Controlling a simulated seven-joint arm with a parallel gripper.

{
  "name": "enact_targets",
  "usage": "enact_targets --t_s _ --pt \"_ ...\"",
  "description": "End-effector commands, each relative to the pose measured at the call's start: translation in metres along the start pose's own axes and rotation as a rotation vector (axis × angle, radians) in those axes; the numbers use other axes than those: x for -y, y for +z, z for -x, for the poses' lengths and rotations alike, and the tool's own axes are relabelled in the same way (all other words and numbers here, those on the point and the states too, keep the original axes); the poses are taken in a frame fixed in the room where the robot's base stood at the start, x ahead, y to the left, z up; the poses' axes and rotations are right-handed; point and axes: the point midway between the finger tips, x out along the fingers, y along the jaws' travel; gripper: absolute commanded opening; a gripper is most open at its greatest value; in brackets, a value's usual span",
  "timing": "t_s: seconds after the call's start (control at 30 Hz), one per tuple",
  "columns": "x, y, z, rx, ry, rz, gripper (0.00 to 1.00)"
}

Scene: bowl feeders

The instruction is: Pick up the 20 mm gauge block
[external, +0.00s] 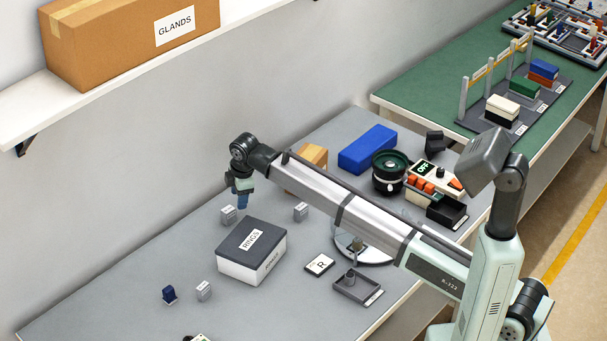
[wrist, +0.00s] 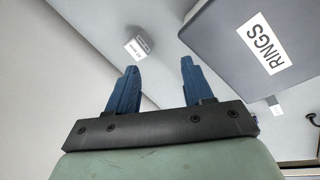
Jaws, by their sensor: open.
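Several small light grey blocks with labels stand on the grey bench. In the external view one block (external: 228,215) is just below and left of my gripper (external: 242,200), another block (external: 301,212) is right of it, and a third block (external: 203,291) is nearer the front. I cannot read their sizes there. In the wrist view a labelled grey block (wrist: 138,46) lies beyond the fingertips, left of centre; its print is too small to read surely. My gripper (wrist: 160,62) also shows there, its blue fingers apart with nothing between them. Another block (wrist: 275,106) is at the right.
A grey-lidded RINGS box (external: 251,250) stands close to my gripper, to its lower right; its lid (wrist: 255,45) fills the wrist view's upper right. A dark blue block (external: 169,294) stands near the front block. A blue box (external: 368,149) is farther back. Bench left of RINGS is mostly clear.

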Motion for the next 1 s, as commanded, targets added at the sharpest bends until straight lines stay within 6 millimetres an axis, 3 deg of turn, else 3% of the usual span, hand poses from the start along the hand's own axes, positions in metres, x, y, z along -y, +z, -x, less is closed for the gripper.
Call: enact_targets --t_s 0.03,0.2,0.4,0.5,0.63,0.83,1.0 --pt "0.02 -0.025 0.004 -0.001 -0.023 0.06 0.51" --pt "0.086 -0.091 0.016 -0.003 -0.102 0.26 0.51" --pt "0.158 -0.15 0.031 -0.004 -0.182 0.465 0.51" --pt "0.183 -0.167 0.037 -0.003 -0.209 0.534 0.51" --pt "0.202 -0.178 0.041 -0.003 -0.228 0.585 0.51" --pt "0.209 -0.18 0.035 -0.003 -0.235 0.602 0.51" --pt "0.214 -0.178 0.013 -0.003 -0.236 0.6 0.51"
